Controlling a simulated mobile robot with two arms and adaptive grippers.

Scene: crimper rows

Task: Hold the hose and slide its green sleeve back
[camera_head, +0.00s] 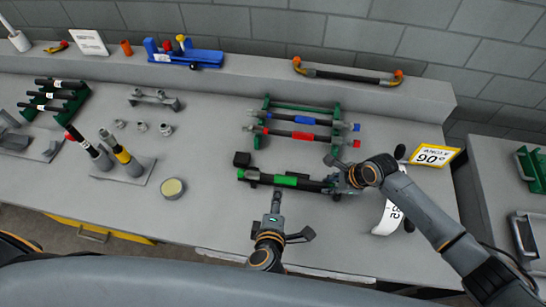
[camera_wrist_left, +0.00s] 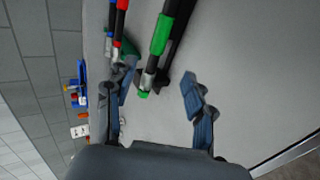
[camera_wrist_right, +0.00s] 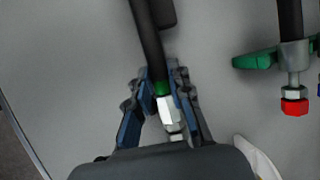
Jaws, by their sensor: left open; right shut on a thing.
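A black hose (camera_head: 312,184) lies across the bench with a green sleeve (camera_head: 286,180) around its middle. The sleeve also shows in the left wrist view (camera_wrist_left: 161,36). My right gripper (camera_head: 343,178) is shut on the hose's right end. In the right wrist view its fingers close around the hose by a green band (camera_wrist_right: 162,88) and metal fitting (camera_wrist_right: 168,110). My left gripper (camera_head: 276,200) is open and empty, on the near side of the hose below the sleeve. In the left wrist view the hose's left end fitting (camera_wrist_left: 148,80) appears between its spread fingers; the height gap is unclear.
Behind, a green rack (camera_head: 304,107) holds hoses with red and blue sleeves. A small black block (camera_head: 242,159) stands near the hose's left end. A yellow sign (camera_head: 433,156) and white label (camera_head: 388,217) are by my right arm.

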